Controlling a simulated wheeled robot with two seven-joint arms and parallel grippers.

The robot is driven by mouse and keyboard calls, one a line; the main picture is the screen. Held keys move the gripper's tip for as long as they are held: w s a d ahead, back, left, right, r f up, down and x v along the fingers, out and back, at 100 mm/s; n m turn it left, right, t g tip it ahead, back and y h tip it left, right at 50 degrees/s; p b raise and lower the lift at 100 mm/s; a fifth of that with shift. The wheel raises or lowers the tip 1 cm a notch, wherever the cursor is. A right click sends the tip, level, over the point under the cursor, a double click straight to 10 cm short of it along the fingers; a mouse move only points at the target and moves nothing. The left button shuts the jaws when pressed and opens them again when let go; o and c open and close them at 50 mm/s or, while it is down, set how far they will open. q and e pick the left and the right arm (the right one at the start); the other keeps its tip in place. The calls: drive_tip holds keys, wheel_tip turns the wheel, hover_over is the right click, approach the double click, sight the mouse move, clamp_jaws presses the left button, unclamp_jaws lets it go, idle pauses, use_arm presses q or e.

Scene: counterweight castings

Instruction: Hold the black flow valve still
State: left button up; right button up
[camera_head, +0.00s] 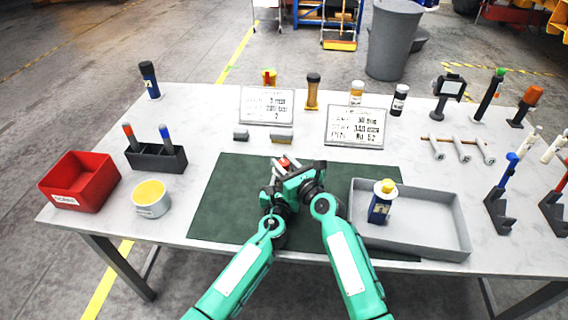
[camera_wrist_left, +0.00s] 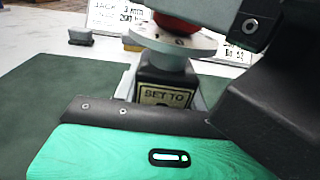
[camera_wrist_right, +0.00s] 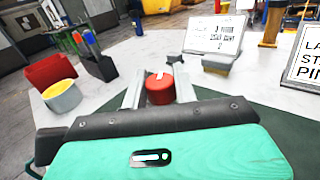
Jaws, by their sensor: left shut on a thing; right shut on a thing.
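The black flow valve (camera_wrist_left: 165,82) stands on the green mat, with a "SET TO" label on its front, a pale round dial plate and a red knob (camera_wrist_right: 159,88) on top. In the left wrist view my left gripper (camera_wrist_left: 162,98) is shut on the black body, one finger on each side. My right gripper (camera_wrist_right: 157,92) is shut on the red knob from above. In the head view the grippers hide most of the valve; only the red knob (camera_head: 284,163) shows clearly between them. The dial's setting cannot be read.
The green mat (camera_head: 215,205) is bare around the grippers. A grey tray (camera_head: 440,238) holding a blue, yellow-topped bottle (camera_head: 380,203) lies close on the right. A red bin (camera_head: 78,182), a yellow-filled cup (camera_head: 151,200) and a dark holder (camera_head: 157,159) stand left. Two printed signs (camera_head: 266,105) stand behind.

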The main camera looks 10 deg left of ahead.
sight(284, 162)
drive_tip(key=shift+n, duration=0.3)
drive_tip(key=shift+f+n+g+y, duration=0.1)
drive_tip(key=shift+n+g+y, duration=1.3)
drive_tip(key=shift+g+y, duration=0.4)
drive_tip(key=shift+n+g+y, duration=0.55)
drive_tip(key=shift+n+g, duration=0.35)
drive_tip(key=shift+g, duration=0.4)
drive_tip(key=shift+n+g+y, duration=0.55)
drive_tip(key=shift+n+g, duration=0.35)
drive_tip(key=shift+g, duration=0.7)
drive_tip(key=o, duration=0.9)
drive_tip(key=shift+o, duration=0.2)
wheel_tip(284, 162, up, 10)
drive_tip(key=shift+r, duration=0.1)
